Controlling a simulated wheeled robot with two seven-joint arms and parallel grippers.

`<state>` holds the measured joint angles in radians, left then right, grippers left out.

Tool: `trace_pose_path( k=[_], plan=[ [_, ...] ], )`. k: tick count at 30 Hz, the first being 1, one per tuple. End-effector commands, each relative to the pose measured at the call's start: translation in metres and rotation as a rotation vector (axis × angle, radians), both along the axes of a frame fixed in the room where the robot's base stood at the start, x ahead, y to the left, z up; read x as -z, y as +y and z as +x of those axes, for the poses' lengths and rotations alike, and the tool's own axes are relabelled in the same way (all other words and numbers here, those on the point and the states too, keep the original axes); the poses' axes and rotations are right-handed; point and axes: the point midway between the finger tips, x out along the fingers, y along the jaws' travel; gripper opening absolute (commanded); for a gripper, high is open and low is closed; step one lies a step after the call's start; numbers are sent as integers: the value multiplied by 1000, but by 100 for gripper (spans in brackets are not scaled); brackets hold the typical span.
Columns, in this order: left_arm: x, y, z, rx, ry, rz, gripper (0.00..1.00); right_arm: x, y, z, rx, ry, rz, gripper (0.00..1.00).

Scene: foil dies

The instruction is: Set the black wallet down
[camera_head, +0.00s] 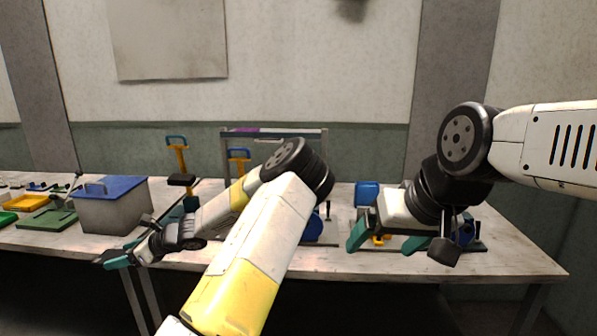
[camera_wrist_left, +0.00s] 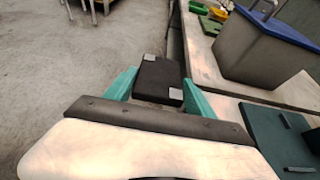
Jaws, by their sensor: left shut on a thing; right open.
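The black wallet (camera_wrist_left: 158,78) is a flat dark block with small pale grey patches at its corners, seen in the left wrist view. My left gripper (camera_wrist_left: 155,92) is shut on it, with a teal finger on either side. In the head view my left gripper (camera_head: 117,258) is at the table's front edge on the left, and the wallet is hard to make out there. In the wrist view the wallet shows against the floor, beside the table edge. My right gripper (camera_head: 403,242) is open and empty over the right part of the table.
A grey bin with a blue lid (camera_head: 112,204) stands on the table (camera_head: 515,262) behind my left gripper. Green and yellow trays (camera_head: 27,203) lie farther left. Presses with yellow columns (camera_head: 181,160) and blue handles stand mid-table. Bare tabletop shows at the far right.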

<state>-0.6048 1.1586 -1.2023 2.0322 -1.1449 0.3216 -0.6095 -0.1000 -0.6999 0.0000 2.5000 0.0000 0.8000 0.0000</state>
Motion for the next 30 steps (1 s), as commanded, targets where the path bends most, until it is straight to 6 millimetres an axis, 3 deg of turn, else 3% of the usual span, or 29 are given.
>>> trace_pose_path(
  k=[2,8,17,23,27,30],
  plan=[
    [0,-1,0,2,0,0,15,0,0,0,0,0,0,85],
    [12,-30,5,33,2,-1,15,0,0,0,0,1,0,85],
    [30,-94,13,118,1,-3,15,0,0,0,0,0,0,85],
    [41,-167,21,242,0,-5,15,0,0,0,0,0,0,85],
    [44,-238,25,383,-1,-5,15,0,0,0,0,0,0,85],
    [43,-279,25,471,-3,-4,15,0,0,0,0,0,0,85]
  ],
)
